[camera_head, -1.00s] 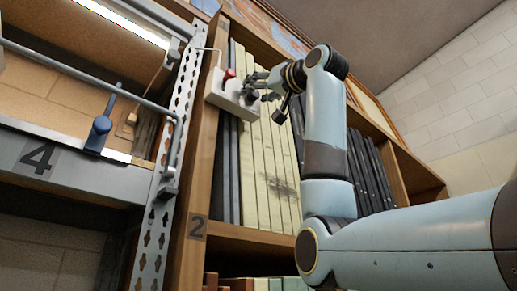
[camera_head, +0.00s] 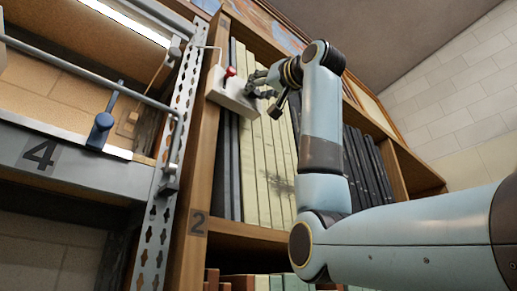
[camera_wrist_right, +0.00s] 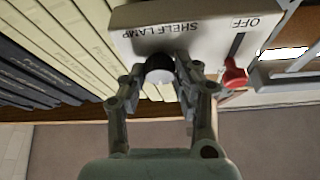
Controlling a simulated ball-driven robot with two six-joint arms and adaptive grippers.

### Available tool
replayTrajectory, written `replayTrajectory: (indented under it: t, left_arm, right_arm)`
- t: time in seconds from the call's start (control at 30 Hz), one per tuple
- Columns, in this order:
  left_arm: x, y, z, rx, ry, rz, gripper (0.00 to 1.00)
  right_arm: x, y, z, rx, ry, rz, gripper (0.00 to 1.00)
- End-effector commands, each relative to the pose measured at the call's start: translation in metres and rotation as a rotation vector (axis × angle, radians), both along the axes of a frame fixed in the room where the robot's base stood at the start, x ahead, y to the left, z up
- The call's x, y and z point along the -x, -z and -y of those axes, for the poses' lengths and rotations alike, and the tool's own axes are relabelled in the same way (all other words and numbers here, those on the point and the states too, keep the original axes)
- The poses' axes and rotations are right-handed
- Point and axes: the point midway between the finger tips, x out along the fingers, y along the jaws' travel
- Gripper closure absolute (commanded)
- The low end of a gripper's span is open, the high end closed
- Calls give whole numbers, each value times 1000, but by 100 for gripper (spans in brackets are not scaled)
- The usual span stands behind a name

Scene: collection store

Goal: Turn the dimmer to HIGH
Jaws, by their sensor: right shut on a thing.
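A pale control box (camera_head: 225,97) is fixed to the wooden shelf post, in front of the books. In the right wrist view the box (camera_wrist_right: 190,16) shows upside down, with the words SHELF LAMP and OFF. The dark round dimmer knob (camera_wrist_right: 158,67) sits on it, under SHELF LAMP. My right gripper (camera_wrist_right: 160,74) has its fingers closed on both sides of this knob. In the head view the right gripper (camera_head: 256,84) is at the box's right end and hides most of the knob. A red lever (camera_wrist_right: 234,74) stands beside a slot near OFF. My left gripper is not in view.
Tall cream books (camera_head: 262,170) and dark books stand right behind the box. The space below the box, in front of the books, is free.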

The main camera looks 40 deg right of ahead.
Motion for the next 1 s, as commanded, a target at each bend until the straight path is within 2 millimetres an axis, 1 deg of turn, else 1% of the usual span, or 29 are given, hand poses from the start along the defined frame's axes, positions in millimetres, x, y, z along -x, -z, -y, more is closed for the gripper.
replayTrajectory:
  t: [0.17, 0.5, 0.8, 1.0]
  left_arm:
    - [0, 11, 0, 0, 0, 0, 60]
    - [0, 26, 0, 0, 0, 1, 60]
    - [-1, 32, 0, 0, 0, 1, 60]
    - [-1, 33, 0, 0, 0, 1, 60]
  right_arm:
    - [1, 1, -2, -128, -2, -7, 100]
    - [1, 0, -3, -447, -1, -32, 100]
    - [1, -2, -3, -705, 1, -53, 100]
    - [1, -3, -3, -830, 1, -63, 100]
